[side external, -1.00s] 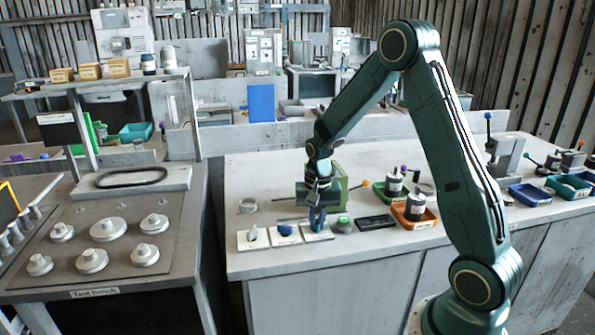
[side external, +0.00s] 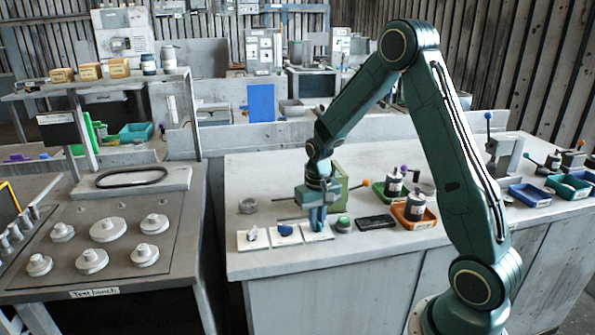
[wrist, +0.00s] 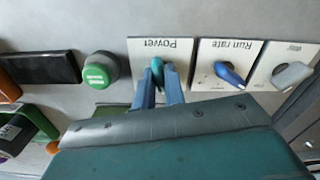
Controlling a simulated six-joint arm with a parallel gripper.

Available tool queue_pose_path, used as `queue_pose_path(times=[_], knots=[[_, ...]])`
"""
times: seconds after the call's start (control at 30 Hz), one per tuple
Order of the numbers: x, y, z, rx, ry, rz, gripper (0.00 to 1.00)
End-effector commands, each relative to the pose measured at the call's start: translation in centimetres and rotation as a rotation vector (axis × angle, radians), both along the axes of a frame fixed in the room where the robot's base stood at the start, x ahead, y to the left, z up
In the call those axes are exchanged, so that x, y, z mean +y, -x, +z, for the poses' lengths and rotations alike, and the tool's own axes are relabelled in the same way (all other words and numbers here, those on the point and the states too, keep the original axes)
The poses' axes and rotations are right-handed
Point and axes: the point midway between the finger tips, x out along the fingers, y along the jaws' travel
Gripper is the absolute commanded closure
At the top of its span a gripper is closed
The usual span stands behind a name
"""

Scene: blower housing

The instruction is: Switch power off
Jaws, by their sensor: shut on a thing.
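The power switch has a teal knob (wrist: 157,70) on a white plate labelled "Power" (wrist: 184,47), which appears upside down in the wrist view. My gripper (wrist: 160,78) is shut on the teal knob, with one blue finger on each side of it. In the side external view my gripper (side external: 318,222) points straight down over the rightmost of three white plates (side external: 322,236). There the fingers hide most of the knob. The knob's exact setting is hard to read.
Beside the power plate is a "Run rate" plate with a blue knob (wrist: 229,73), then a plate with a grey knob (wrist: 291,75). On the other side are a green button (wrist: 99,71) and a dark flat panel (wrist: 38,68). A green box (side external: 340,178) stands behind my gripper.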

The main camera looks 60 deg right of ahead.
Motion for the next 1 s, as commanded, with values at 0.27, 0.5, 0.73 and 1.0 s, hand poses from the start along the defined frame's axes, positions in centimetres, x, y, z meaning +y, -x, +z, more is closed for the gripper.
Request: queue_pose_path(times=[0.27, 0.5, 0.73, 1.0], knots=[[-0.05, -0.14, 0.18, -0.005, 0.002, 0.056, 1.00], [-0.06, -0.16, 0.19, -0.005, 0.003, 0.235, 1.00], [-0.06, -0.17, 0.20, -0.006, 0.003, 0.367, 1.00], [-0.06, -0.19, 0.21, -0.006, 0.003, 0.381, 0.86]])
